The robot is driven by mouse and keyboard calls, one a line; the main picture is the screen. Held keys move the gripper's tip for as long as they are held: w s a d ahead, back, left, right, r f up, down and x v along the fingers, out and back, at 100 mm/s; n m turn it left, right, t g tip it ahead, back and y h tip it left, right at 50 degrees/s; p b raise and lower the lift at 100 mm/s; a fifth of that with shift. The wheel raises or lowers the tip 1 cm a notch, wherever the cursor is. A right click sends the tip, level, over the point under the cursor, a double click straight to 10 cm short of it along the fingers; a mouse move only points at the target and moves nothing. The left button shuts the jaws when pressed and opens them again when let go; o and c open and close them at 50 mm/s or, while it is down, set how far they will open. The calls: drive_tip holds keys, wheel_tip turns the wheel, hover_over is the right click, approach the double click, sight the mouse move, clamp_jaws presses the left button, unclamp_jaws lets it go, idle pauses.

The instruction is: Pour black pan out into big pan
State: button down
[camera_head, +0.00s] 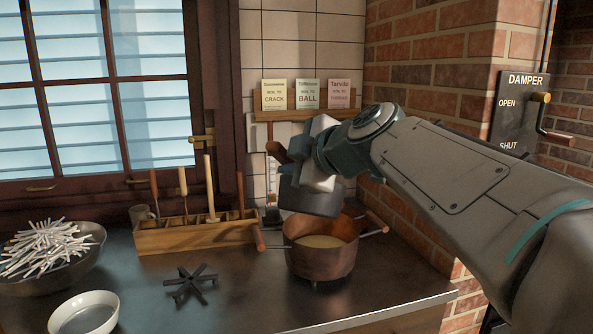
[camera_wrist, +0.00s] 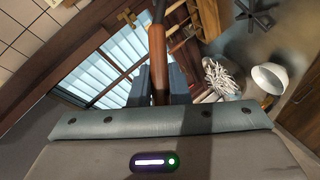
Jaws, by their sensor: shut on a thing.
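The black pan (camera_head: 311,198) is in the head view, raised above the big pan and looking tilted. My gripper (camera_head: 304,160) is shut on its brown wooden handle, whose end shows at the gripper's left. In the wrist view my gripper (camera_wrist: 160,88) has its two fingers on either side of the handle (camera_wrist: 157,45). The big pan (camera_head: 318,262) is copper-brown with two wooden side handles and stands upright on the counter. A pale yellowish content (camera_head: 319,241) shows inside it. The inside of the black pan is hidden.
A wooden rack (camera_head: 195,235) with upright tools stands behind at left. A black star-shaped trivet (camera_head: 190,284), a white bowl (camera_head: 86,314) and a dark bowl of white sticks (camera_head: 80,268) are on the counter (camera_head: 235,300). A brick wall (camera_head: 420,60) rises at right.

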drive_tip(key=shift+s+a+f+n+t+b, duration=0.25)
drive_tip(key=shift+s+f+b, duration=0.35)
drive_tip(key=shift+b, duration=0.95)
drive_tip(key=shift+s+a+f+n+t+y+b, duration=0.15)
drive_tip(key=shift+s+f+n+t+b, duration=0.55)
drive_tip(key=shift+b, duration=2.65)
drive_tip(key=shift+s+a+f+n+t+y+b, duration=0.1)
drive_tip(key=shift+f+n+t+b, duration=0.65)
drive_tip(key=shift+b, duration=2.6)
drive_tip(key=shift+s+a+f+n+t+y+b, duration=0.3)
drive_tip(key=shift+f+b, duration=0.9)
drive_tip(key=shift+b, duration=2.15)
drive_tip(key=shift+s+d, duration=0.1)
drive_tip(key=shift+d, duration=0.05)
